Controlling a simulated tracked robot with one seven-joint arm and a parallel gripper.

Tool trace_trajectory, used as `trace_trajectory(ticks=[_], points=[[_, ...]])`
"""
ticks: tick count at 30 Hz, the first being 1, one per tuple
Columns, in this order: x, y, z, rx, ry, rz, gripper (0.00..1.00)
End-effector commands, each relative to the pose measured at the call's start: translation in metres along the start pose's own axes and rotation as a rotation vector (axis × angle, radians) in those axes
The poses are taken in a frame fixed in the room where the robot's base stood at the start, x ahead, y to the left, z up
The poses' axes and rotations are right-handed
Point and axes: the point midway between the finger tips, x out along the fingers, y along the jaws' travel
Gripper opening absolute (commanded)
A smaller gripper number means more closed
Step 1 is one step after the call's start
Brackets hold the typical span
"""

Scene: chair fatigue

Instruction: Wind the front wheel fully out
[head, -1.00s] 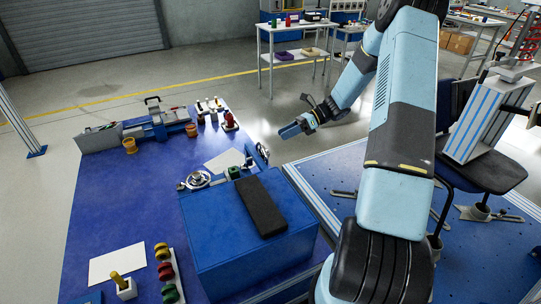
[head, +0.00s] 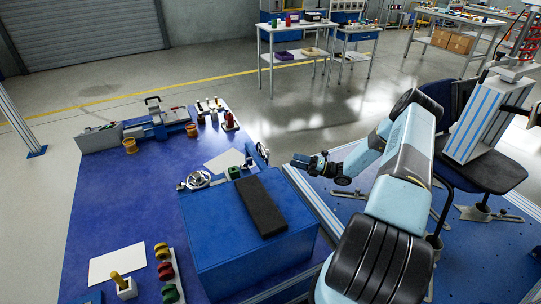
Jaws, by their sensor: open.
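A blue box-like machine (head: 215,235) with a black pad (head: 261,205) on top stands at the right edge of the blue bench. At its far end are two metal handwheels: one (head: 198,179) at the left and one (head: 262,152) at the right, standing upright. I cannot tell which is the front wheel, or how far either is wound. My gripper (head: 299,160) is open and empty, just right of the right handwheel in the picture and apart from it. Its fingers point left; they are small and dark here.
A blue bench (head: 120,210) carries a vise-like device (head: 158,122), a white sheet (head: 117,262) and colored knobs (head: 163,270). A chair (head: 484,172) stands at the right on a blue slotted platform (head: 345,205). Open floor lies beyond the bench.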

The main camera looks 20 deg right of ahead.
Motion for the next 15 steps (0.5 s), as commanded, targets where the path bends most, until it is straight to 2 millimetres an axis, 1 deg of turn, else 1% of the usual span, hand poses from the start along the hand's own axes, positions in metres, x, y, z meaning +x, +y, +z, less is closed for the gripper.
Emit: trace_trajectory(ticks=[1,3,8,11,15], points=[[-0.005,-0.008,-0.003,0.024,-0.030,0.007,0.64],[-0.009,-0.016,-0.004,0.053,-0.064,0.014,0.64],[-0.015,-0.026,-0.006,0.091,-0.109,0.026,0.64],[-0.013,-0.028,-0.006,0.099,-0.118,0.028,0.64],[0.001,-0.028,-0.005,0.099,-0.117,0.030,0.64]])
